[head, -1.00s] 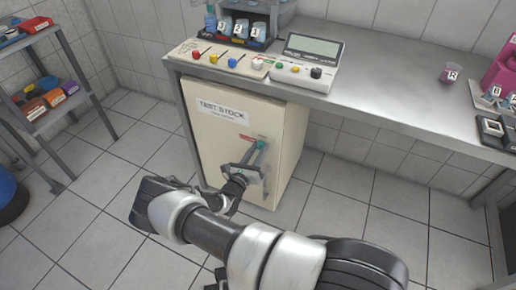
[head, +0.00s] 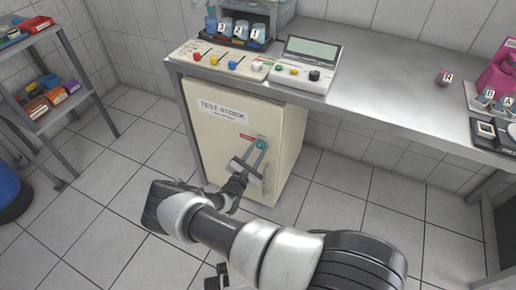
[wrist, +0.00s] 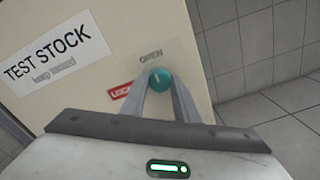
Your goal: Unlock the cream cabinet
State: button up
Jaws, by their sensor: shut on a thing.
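The cream cabinet (head: 220,150) stands under the steel bench with its door shut, and its label reads TEST STOCK. A round teal knob (wrist: 160,79) sits on its door, between a red LOCK tag (wrist: 121,92) and the word OPEN above. The knob's pale mark points up, near OPEN. My gripper (wrist: 163,92) is shut on the knob, with a finger on each side. In the head view the teal knob (head: 261,144) shows at the tips of my fingers. A grey handle on the door below is partly hidden by my gripper.
The steel bench (head: 400,120) above holds a panel with coloured buttons (head: 218,60) and a grey display unit (head: 308,62). A shelf rack (head: 75,95) stands at the left with a blue drum (head: 8,190) below. The tiled floor around the cabinet is clear.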

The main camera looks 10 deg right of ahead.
jog(key=shift+m, duration=0.5)
jog(key=o, duration=1.1)
jog(key=shift+c, duration=0.2)
jog(key=p+v, duration=0.2)
jog(key=v, duration=1.5)
jog(key=shift+s, duration=0.15)
jog(key=shift+a, duration=0.1)
